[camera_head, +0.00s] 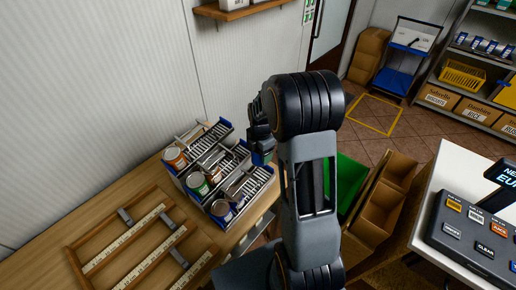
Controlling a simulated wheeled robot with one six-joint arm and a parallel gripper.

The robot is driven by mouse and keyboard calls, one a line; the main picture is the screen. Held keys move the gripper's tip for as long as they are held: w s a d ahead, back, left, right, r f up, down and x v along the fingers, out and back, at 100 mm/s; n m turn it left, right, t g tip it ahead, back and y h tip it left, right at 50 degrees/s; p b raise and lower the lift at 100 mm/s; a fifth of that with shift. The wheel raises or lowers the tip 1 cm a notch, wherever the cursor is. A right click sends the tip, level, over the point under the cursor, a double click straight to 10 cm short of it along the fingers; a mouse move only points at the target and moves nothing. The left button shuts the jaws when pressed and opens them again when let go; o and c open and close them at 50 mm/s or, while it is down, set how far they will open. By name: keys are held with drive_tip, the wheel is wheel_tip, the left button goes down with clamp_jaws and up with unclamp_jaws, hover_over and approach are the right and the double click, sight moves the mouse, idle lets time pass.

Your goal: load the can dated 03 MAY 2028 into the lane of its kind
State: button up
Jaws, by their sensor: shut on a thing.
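A rack (190,196) with several sloping, roller-like lanes stands on the wooden counter. At the lanes' front ends sit a can with an orange label (175,157), a can with a green label (197,184) and a can with a blue label (221,210). My gripper (262,146) is just beyond the right back end of the rack, at the end of my arm. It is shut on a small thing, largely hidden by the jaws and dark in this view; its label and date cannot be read.
A wooden tray (75,255) with slats lies left of the rack. A green crate (348,180) and brown boxes (382,207) stand right of my arm. A white counter with a till keypad (480,235) is at the right. Shelves and a blue trolley (395,80) are behind.

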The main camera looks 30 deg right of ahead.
drive_tip(key=shift+s+f+b, duration=0.1)
drive_tip(key=shift+f+b, duration=0.2)
drive_tip(key=shift+f, duration=0.15)
drive_tip(key=shift+f+b, duration=3.1)
drive_tip(key=shift+f, duration=1.4)
drive_tip(key=o, duration=1.1)
drive_tip(key=shift+o, duration=0.2)
wheel_tip(320, 180, up, 14)
drive_tip(key=shift+f+b, duration=0.1)
drive_tip(key=shift+b, duration=0.4)
